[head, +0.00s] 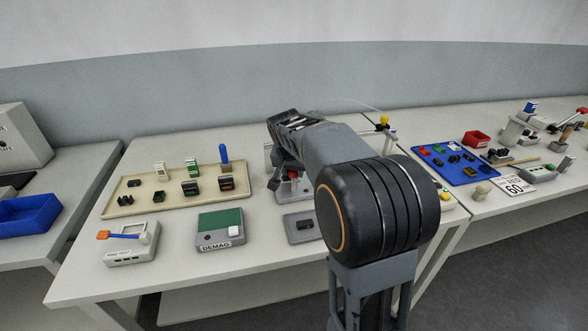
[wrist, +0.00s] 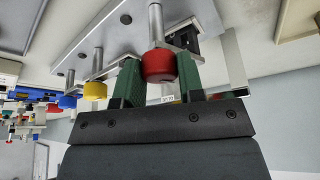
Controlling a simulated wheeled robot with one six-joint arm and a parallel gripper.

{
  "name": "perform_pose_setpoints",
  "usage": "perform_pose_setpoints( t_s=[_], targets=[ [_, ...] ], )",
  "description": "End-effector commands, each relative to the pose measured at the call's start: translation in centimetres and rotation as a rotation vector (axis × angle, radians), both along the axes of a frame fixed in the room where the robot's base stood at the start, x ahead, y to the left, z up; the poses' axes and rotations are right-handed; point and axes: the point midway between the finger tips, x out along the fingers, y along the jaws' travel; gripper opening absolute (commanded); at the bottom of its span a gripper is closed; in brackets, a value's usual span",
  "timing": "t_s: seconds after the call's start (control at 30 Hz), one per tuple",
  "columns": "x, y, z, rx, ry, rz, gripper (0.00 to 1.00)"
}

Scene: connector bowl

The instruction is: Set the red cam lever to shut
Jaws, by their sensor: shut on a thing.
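The red cam lever shows in the wrist view as a round red knob (wrist: 159,66) on a metal rod. My gripper (wrist: 158,72) has its two green fingers on either side of the knob and is shut on it. In the head view my gripper (head: 276,178) points down behind my arm, at the back middle of the table. A small red part (head: 293,174) shows beside it there. My arm hides most of the lever's fixture, and I cannot tell the lever's setting.
Yellow (wrist: 95,90) and blue (wrist: 67,101) knobs stand left of the red one in the wrist view. In the head view a beige tray (head: 125,209) of connectors lies left, a DEMAG box (head: 220,222) in front, and a blue tray (head: 462,178) on the right table.

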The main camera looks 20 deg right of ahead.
Motion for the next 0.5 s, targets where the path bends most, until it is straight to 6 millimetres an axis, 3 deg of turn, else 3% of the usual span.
perform_pose_setpoints(
  t_s=[0.5],
  targets=[
    [0.1, 0.1, 0.0, 0.001, -0.001, -0.285, 0.12]
  ],
)
